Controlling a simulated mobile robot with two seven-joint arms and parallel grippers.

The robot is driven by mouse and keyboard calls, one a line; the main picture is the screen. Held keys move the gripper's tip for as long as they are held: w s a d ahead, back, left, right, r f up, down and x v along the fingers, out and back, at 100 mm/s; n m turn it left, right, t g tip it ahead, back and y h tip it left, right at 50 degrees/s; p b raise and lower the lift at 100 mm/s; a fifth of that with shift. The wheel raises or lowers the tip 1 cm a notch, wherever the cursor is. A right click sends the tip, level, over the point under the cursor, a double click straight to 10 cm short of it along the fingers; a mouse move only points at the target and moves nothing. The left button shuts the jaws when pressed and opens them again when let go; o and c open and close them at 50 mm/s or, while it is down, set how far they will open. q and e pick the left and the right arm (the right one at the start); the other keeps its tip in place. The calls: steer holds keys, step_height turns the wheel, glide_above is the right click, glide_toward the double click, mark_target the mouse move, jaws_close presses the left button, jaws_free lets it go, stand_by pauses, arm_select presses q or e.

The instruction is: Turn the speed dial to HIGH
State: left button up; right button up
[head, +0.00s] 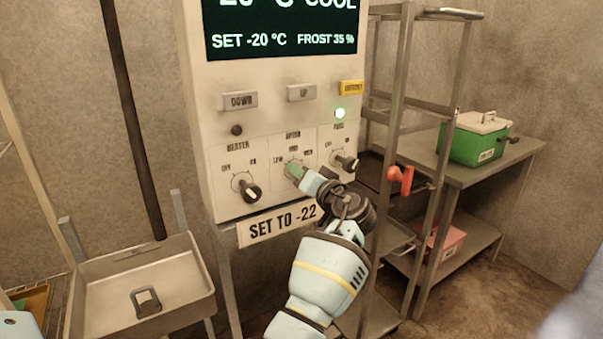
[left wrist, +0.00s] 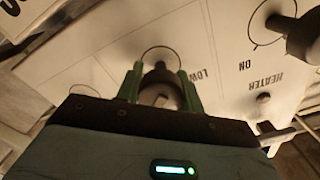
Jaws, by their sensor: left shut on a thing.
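The speed dial (left wrist: 158,84) is a dark knob on the white control panel (head: 222,135), the middle one of three. In the left wrist view the green fingers of my left gripper (left wrist: 160,86) stand on both sides of the knob, shut on it. In the head view my left gripper (head: 297,174) reaches the panel from below right and covers most of the dial. The LOW mark shows beside the knob in the left wrist view. I cannot tell where the dial points. My right gripper is not in view.
The heater dial (head: 246,188) is left of the speed dial and another dial (head: 347,162) is right of it. A metal rack (head: 397,85) stands close on the right, a steel sink (head: 185,280) at lower left.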

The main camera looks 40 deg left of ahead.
arm_select(q)
steer(key=shift+r, duration=0.1)
stand_by(0.3)
steer(key=o, duration=1)
steer(key=b+v, duration=0.1)
steer(key=v, duration=0.6)
steer(key=shift+s+d, duration=0.2)
steer(key=shift+d, duration=0.15)
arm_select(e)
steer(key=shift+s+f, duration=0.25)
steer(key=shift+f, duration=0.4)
